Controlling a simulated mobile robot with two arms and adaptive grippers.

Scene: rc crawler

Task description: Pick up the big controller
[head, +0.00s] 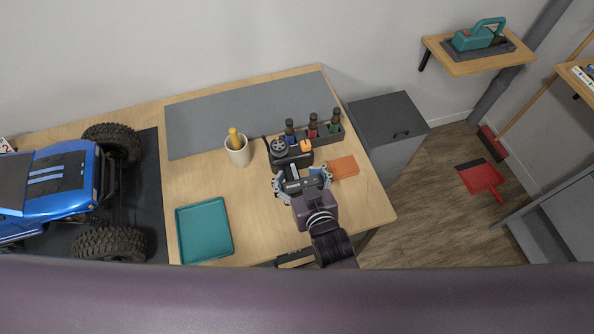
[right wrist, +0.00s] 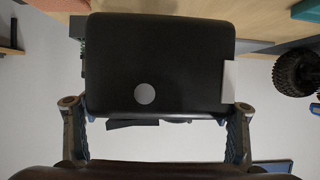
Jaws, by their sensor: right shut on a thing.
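The big controller (head: 290,153) is black with a round ribbed wheel and an orange part on top. It is over the back right part of the wooden table in the head view. My right gripper (head: 302,179) is shut on it, with one finger on each side of its near part. In the right wrist view the controller (right wrist: 160,62) is a broad black block with a grey round spot, and the fingers of my gripper (right wrist: 157,118) flank its lower edge. I cannot tell whether it touches the table. My left gripper is not in view.
A black rack (head: 330,135) with several bottles stands just behind the controller. A cream cup (head: 238,154) and a teal tray (head: 204,230) are to the left. A blue crawler (head: 62,180) stands farther left.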

